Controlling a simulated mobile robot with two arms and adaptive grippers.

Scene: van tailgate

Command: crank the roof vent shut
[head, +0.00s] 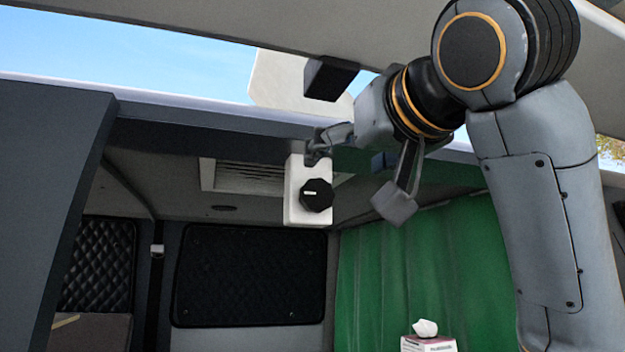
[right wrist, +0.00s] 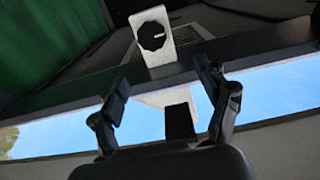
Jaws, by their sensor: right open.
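A black ribbed knob (head: 316,195) with a white mark sits on a white box (head: 295,208) hanging below the dark roof edge. The knob also shows in the right wrist view (right wrist: 154,36), facing the camera. My right gripper (head: 364,172) is open and empty, to the right of the knob in the head view, with one finger near the box's top. In the right wrist view its spread fingers (right wrist: 163,85) point toward the box, apart from the knob. A louvred vent panel (head: 250,179) is in the ceiling behind. My left gripper is out of view.
A pale panel (head: 277,79) with a black block (head: 329,79) stands above the roof edge against the sky. A green curtain (head: 440,270) hangs at the right. A tissue box (head: 428,343) is low in front of it. A dark quilted panel (head: 250,275) covers the back.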

